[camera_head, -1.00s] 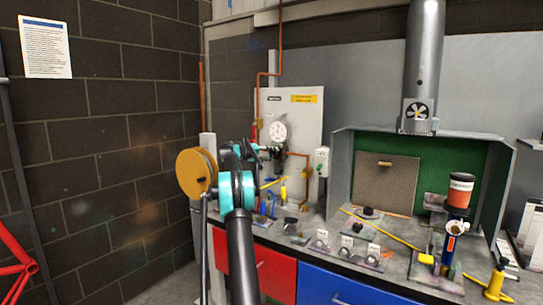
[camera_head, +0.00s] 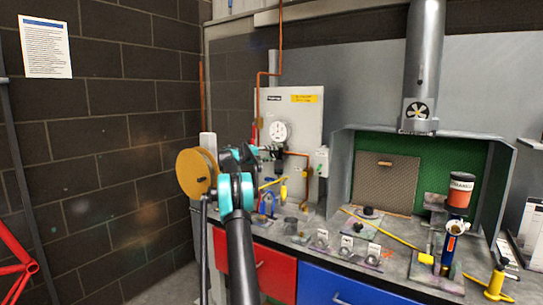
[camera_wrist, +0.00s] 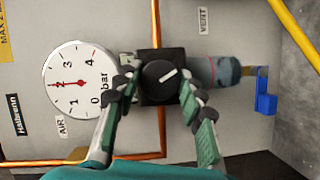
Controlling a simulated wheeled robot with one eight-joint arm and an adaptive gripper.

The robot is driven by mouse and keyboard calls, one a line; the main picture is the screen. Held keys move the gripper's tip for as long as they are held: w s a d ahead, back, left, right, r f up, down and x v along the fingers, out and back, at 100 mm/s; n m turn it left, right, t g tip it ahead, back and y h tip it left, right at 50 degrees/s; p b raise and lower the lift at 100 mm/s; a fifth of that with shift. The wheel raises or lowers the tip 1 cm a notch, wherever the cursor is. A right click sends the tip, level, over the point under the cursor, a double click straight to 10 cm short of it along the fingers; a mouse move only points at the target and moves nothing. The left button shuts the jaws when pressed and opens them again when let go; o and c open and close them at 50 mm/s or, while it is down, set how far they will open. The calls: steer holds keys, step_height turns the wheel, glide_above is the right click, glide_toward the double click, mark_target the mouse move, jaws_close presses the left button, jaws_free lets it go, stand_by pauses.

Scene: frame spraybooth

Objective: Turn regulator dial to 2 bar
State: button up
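The regulator dial (camera_wrist: 160,74) is a round black knob with a white pointer line, on a black block in the middle of the wrist view. The line slants up to the right. The round white gauge (camera_wrist: 78,80) beside it is marked 0 to 4 bar; its red needle lies at about 2. My gripper (camera_wrist: 157,88) is open, with one finger on each side of the knob; I cannot tell whether they touch it. In the head view the gauge (camera_head: 281,132) is on the pale panel, and my arm partly hides the gripper and dial.
Copper pipes (camera_wrist: 156,25) run beside the regulator. A blue lever (camera_wrist: 265,102) and a yellow pipe (camera_wrist: 292,30) are to its right. Below the panel, the bench (camera_head: 290,229) holds several small tools. A dark brick wall (camera_head: 110,130) stands at left.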

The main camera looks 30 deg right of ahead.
steer(key=o, duration=0.4)
steer(key=shift+o, duration=0.2)
steer(key=a+r, duration=0.1)
steer(key=a, duration=1.1)
steer(key=s+a+f+n+t+y, duration=0.1)
steer(key=s+a+f+y, duration=0.4)
steer(key=s+a+f, duration=0.6)
steer(key=s+a+f+t+y, duration=0.1)
steer(key=s+a+f+y, duration=0.5)
steer(key=s+a+f, duration=0.5)
steer(key=s+a+f+n+t+y, duration=0.1)
steer(key=s+a+f+y, duration=0.4)
steer(key=s+a+f, duration=0.6)
steer(key=s+a, duration=0.6)
steer(key=s, duration=0.3)
steer(key=s+a+t, duration=0.1)
steer(key=s+a, duration=0.5)
steer(key=s, duration=0.4)
steer(key=shift+s+a+f+n+y, duration=0.2)
steer(key=shift+s+f+n+y, duration=0.1)
steer(key=shift+f+y, duration=0.1)
steer(key=shift+r, duration=0.1)
